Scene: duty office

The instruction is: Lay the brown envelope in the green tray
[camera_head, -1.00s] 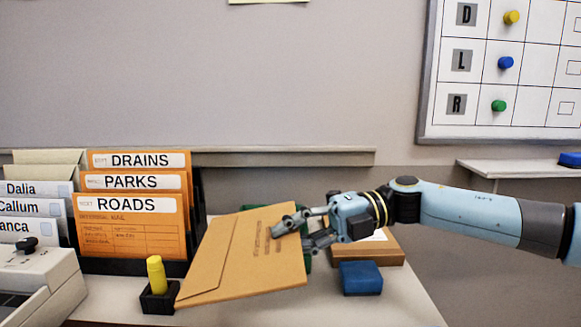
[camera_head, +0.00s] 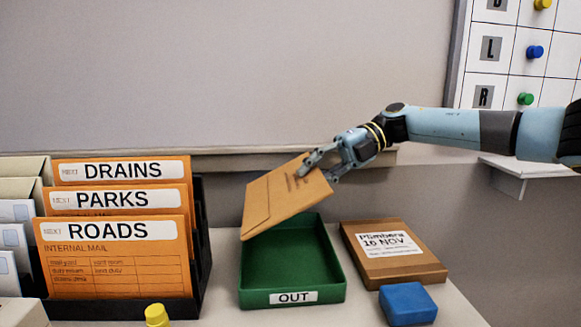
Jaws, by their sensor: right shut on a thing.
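The brown envelope (camera_head: 278,199) is tilted in the air above the back left part of the green tray (camera_head: 292,283). My right gripper (camera_head: 318,172) is shut on the envelope's upper right edge. The tray stands on the desk with a white OUT label on its front, and its visible floor looks empty. The envelope hides the tray's back left corner. I cannot tell whether the envelope's lower corner touches the tray's rim. My left gripper is not in view.
Orange folders (camera_head: 115,255) marked DRAINS, PARKS and ROADS stand in a black rack left of the tray. A brown box (camera_head: 400,267) labelled Plumbers and a blue block (camera_head: 407,303) are to its right. A yellow peg (camera_head: 157,315) is at the front.

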